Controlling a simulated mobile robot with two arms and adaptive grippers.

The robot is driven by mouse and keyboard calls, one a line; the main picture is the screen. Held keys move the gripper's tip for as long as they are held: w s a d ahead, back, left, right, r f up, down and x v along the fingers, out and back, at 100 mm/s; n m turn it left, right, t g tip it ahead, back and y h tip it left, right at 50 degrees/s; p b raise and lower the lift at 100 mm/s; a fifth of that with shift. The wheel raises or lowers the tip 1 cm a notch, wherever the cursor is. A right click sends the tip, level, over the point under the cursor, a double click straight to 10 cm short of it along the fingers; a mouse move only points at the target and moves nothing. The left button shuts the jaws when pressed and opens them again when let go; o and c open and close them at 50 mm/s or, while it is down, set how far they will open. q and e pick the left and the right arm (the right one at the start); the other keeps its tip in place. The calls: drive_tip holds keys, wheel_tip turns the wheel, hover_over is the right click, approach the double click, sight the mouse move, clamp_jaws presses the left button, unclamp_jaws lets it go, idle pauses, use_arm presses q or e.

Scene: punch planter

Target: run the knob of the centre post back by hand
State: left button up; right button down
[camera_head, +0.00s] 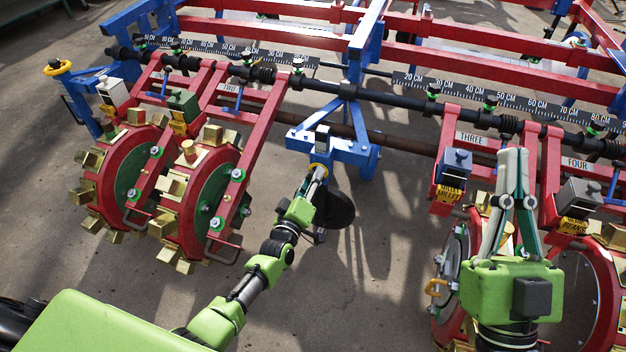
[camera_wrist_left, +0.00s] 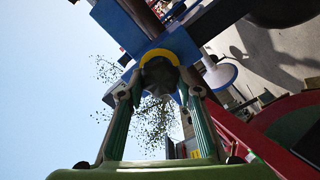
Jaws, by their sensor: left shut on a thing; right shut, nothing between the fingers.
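The blue centre post (camera_head: 345,150) stands on the machine's frame in the middle of the head view. In the left wrist view, its dark knob (camera_wrist_left: 159,76) sits under a yellow ring (camera_wrist_left: 160,54) and between my fingers. My left gripper (camera_head: 318,174) is shut on the knob; the left wrist view also shows its two fingers (camera_wrist_left: 158,98), one on each side. In the head view the knob is mostly hidden by the fingers. My right gripper (camera_head: 513,155) is shut and empty, pointing up in front of the units marked THREE and FOUR.
Two red planter wheels with brass punches (camera_head: 200,195) stand at left; more stand at right beneath my right gripper. A black bar (camera_head: 385,98) with centimetre scales (camera_head: 470,92) crosses behind. A black disc (camera_head: 336,208) lies close beside my left gripper.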

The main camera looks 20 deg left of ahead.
use_arm(q)
drive_tip(key=shift+f+n, duration=0.2)
drive_tip(key=shift+n, duration=0.9)
use_arm(e)
drive_tip(key=shift+s+d+r+t+y, duration=0.15)
drive_tip(key=shift+s+r+t+y, duration=0.3)
drive_tip(key=shift+s+r, duration=0.45)
use_arm(q)
drive_tip(key=o, duration=1.1)
drive_tip(key=shift+r, duration=0.1)
drive_tip(key=shift+o, duration=0.2)
drive_tip(key=s, duration=1.2)
drive_tip(key=shift+a, duration=0.2)
